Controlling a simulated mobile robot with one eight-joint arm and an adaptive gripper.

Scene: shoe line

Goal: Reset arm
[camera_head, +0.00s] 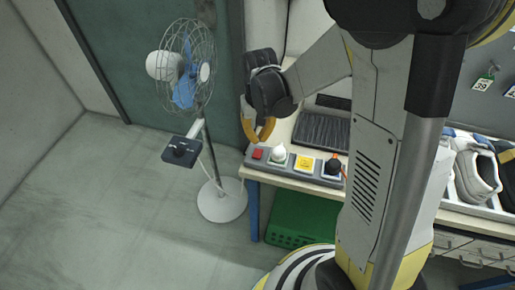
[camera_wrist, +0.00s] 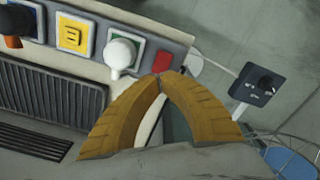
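My gripper (camera_wrist: 160,78) has two curved orange fingers whose tips meet, with nothing seen between them. In the head view my gripper (camera_head: 257,140) hangs at the left end of the workbench, above or beside the control strip (camera_head: 318,178). In the wrist view the tips overlap the strip's end near the red square (camera_wrist: 162,62); whether they touch it I cannot tell. The strip also bears a white knob (camera_wrist: 122,53), a yellow plate (camera_wrist: 73,36) and an orange-and-black knob (camera_wrist: 13,40). My arm crosses the head view and hides part of the bench.
A standing fan (camera_head: 185,70) with a dark control box (camera_head: 181,151) stands left of the bench. A green crate (camera_head: 300,218) is under the bench. White shoes (camera_head: 476,172) stand at the right. A dark vented panel (camera_head: 321,131) lies behind the strip. The floor at left is clear.

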